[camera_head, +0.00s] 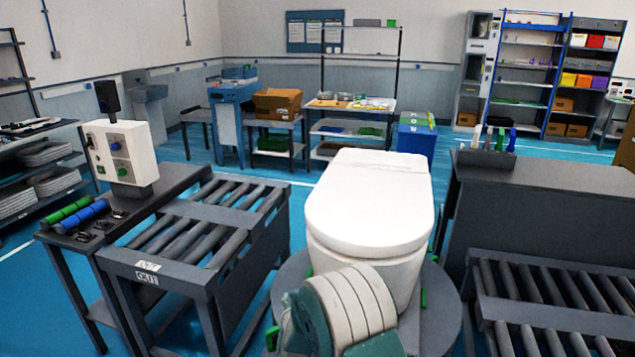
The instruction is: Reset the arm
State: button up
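A white and teal ribbed part at the bottom centre looks like part of my own arm, close to the camera. No gripper fingers show, so I cannot see whether my gripper is open or holds anything. Just beyond the arm, a white toilet (370,215) with its lid down stands upright on a round dark platform (440,318). The arm part overlaps the lower front of the toilet in the picture. I cannot tell whether they touch.
A roller conveyor (190,245) stands left, beside a bench with a white control box (120,152). Another roller conveyor (560,298) and a dark workbench (545,190) stand right. A blue bin (417,137), tables and shelves (525,75) stand behind. Blue floor shows between them.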

jog(key=s+d+r+g+y, duration=0.1)
jog(key=s+d+r, duration=0.3)
jog(key=r, duration=0.3)
jog(key=s+d+r+n+g, duration=0.1)
jog(key=s+d+r+g, duration=0.15)
jog(key=s+r, duration=0.35)
jog(key=s+d+r+g+y, duration=0.1)
jog(key=s+d+r, duration=0.25)
jog(key=r, duration=0.45)
jog(key=s+d+r+g+h, duration=0.1)
jog(key=s+d, duration=0.2)
jog(key=s, duration=0.5)
jog(key=s+d+r+g+h, duration=0.1)
jog(key=s+d, duration=0.3)
jog(key=s, duration=0.5)
jog(key=s+d+r+g, duration=0.1)
jog(key=s+d, duration=0.3)
jog(key=s, duration=0.5)
jog(key=shift+s+d+g+h, duration=0.15)
jog(key=shift+s+g+h, duration=0.2)
jog(key=shift+g, duration=0.3)
jog(key=shift+w, duration=0.15)
